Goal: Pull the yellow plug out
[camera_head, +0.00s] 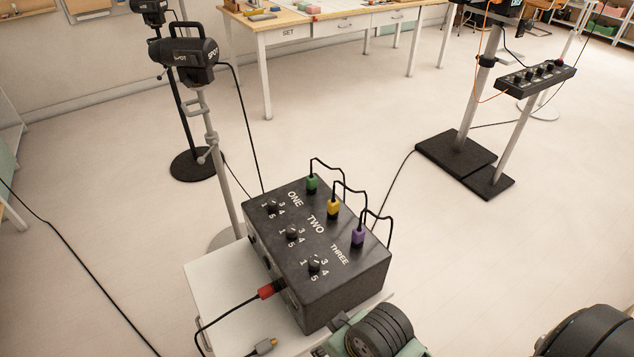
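The yellow plug (333,208) stands upright in the top of a dark control box (345,285), in the row marked TWO. A thin black lead loops from it towards the box's right side. A green plug (312,184) stands behind it in row ONE, and a purple plug (358,236) in front of it in row THREE. Both have similar black leads. No gripper is clearly recognisable in the head view, and nothing touches the yellow plug.
The box sits on a white stand (213,293). A red plug (270,289) enters its left side; a loose grey connector (264,347) lies in front. A black ribbed, green-edged part (378,332) is close to the box's near right corner.

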